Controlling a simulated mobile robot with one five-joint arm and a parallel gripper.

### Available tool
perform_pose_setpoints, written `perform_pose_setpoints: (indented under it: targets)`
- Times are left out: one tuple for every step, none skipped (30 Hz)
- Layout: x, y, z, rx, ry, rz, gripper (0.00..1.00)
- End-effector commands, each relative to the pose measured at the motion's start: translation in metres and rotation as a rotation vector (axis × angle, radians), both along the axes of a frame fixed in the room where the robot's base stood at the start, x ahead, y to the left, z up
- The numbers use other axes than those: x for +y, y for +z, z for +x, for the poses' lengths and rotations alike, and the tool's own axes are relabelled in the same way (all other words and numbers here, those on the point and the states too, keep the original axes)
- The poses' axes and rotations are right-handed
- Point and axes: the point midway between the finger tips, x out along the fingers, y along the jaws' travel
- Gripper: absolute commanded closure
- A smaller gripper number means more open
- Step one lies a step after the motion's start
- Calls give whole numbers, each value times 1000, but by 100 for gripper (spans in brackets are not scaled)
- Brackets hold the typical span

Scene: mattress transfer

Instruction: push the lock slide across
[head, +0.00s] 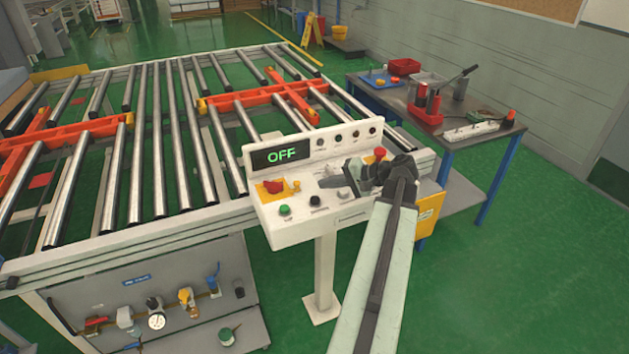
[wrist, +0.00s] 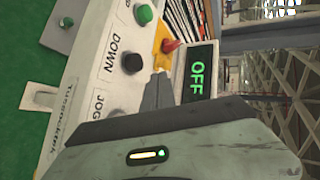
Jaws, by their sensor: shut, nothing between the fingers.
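The control panel (head: 350,210) stands on a white post at the roller table's front right corner. Its red switch (head: 272,186) sits on a yellow plate, with a small yellow piece (head: 296,186) just right of it that may be the lock slide; I cannot tell for sure. My gripper (head: 322,183) is shut and empty, over the panel, its tips pointing left toward the yellow piece. In the wrist view the red switch (wrist: 171,46) and yellow plate lie just beyond the dark fingertips (wrist: 160,88). The fingers and wrist hide part of the panel; contact is unclear.
The display (head: 281,155) reads OFF. A green button (head: 285,210) and a black button (head: 315,201) sit along the panel's front. A red mushroom button (head: 379,153) is behind my wrist. A workbench (head: 390,95) with tools stands at right.

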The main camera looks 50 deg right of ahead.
Motion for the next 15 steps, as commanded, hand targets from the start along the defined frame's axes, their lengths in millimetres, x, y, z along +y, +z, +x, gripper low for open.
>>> perform_pose_setpoints:
  targets:
    - [-5, 13, -11, 0, -4, 0, 100]
    - [-6, 15, -17, 0, -4, 0, 100]
    - [-9, 19, -24, 0, -2, 0, 100]
    - [-11, 21, -29, 0, -2, 0, 100]
    - [-13, 24, -34, 0, -2, 0, 100]
    - [-14, 26, -39, 0, -1, 0, 100]
    - [-16, 28, -43, 0, -1, 0, 100]
    - [-17, 29, -46, 0, -1, 0, 100]
    - [-18, 30, -49, 0, -1, 0, 100]
    - [-18, 31, -51, 0, 0, 0, 100]
    - [-19, 31, -53, 0, 0, 0, 100]
    - [-19, 31, -55, 0, 1, 0, 100]
    - [-19, 31, -55, 0, 1, 0, 100]
    - [-19, 31, -56, 0, 2, 0, 100]
    - [-19, 31, -56, 0, 2, 0, 100]
